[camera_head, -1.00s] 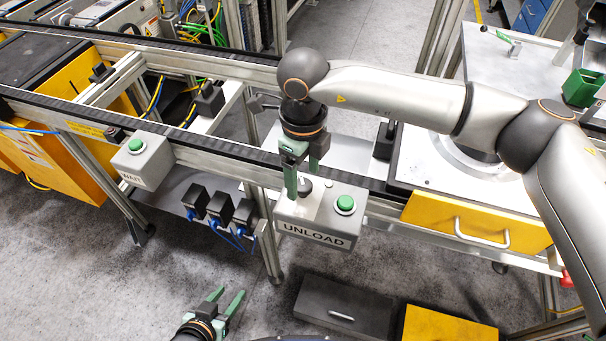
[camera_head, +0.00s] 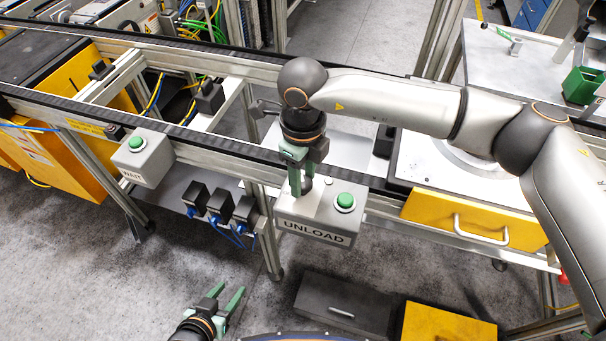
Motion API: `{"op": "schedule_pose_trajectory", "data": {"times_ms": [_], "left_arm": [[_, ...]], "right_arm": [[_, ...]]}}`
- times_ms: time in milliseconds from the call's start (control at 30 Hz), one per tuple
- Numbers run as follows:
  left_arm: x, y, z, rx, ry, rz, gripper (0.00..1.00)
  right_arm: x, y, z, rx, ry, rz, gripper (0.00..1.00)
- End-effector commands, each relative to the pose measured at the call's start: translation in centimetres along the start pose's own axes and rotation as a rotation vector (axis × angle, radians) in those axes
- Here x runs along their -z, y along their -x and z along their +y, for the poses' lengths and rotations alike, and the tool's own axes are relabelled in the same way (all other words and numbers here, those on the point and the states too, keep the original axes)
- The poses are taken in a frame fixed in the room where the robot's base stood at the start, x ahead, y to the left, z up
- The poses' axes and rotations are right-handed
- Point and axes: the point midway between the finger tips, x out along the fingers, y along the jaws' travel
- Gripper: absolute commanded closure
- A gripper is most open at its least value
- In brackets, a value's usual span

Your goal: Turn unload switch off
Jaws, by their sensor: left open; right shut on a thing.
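The grey box labelled UNLOAD (camera_head: 318,232) is mounted on the front of the conveyor frame. A green button (camera_head: 345,201) sits on the right of its top face. My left gripper (camera_head: 228,298) is low at the bottom of the view, open and empty, over the floor and well apart from the box.
A grey WAIT box (camera_head: 143,158) with a green button is on the conveyor rail to the left. Several dark connectors with blue cables (camera_head: 220,208) hang below the rail. A yellow drawer (camera_head: 475,222) is at right. A dark box (camera_head: 343,304) and a yellow one (camera_head: 448,325) are below.

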Motion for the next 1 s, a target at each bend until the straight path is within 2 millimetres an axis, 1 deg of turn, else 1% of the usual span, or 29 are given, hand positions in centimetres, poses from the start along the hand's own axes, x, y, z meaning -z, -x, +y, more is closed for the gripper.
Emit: {"op": "schedule_pose_trajectory", "data": {"times_ms": [33, 167, 367, 567, 767, 1000], "left_arm": [[0.0, 0.0, 0.0, 0.0, 0.0, 0.0, 0.5], [0.0, 0.0, 0.0, 0.0, 0.0, 0.0, 0.5], [0.0, -0.1, 0.0, 0.0, 0.0, 0.0, 0.5], [-0.7, -0.6, -0.1, 0.0, 0.0, 0.001, 0.5], [-2.0, -1.9, -0.1, 0.0, 0.0, 0.001, 0.5], [-4.1, -3.8, -0.3, 0.0, 0.0, 0.001, 0.5]], "right_arm": [[0.0, 0.0, 0.0, 0.0, 0.0, 0.0, 0.86], [0.0, 0.0, 0.0, 0.0, 0.0, 0.0, 1.0], [0.0, 0.0, 0.0, 0.0, 0.003, 0.0, 1.0], [0.0, -0.2, 0.0, 0.0, 0.046, 0.0, 1.0], [0.0, -0.4, 0.0, 0.001, 0.162, -0.002, 1.0], [-0.1, -0.5, -0.1, 0.003, 0.375, -0.002, 1.0]]}}
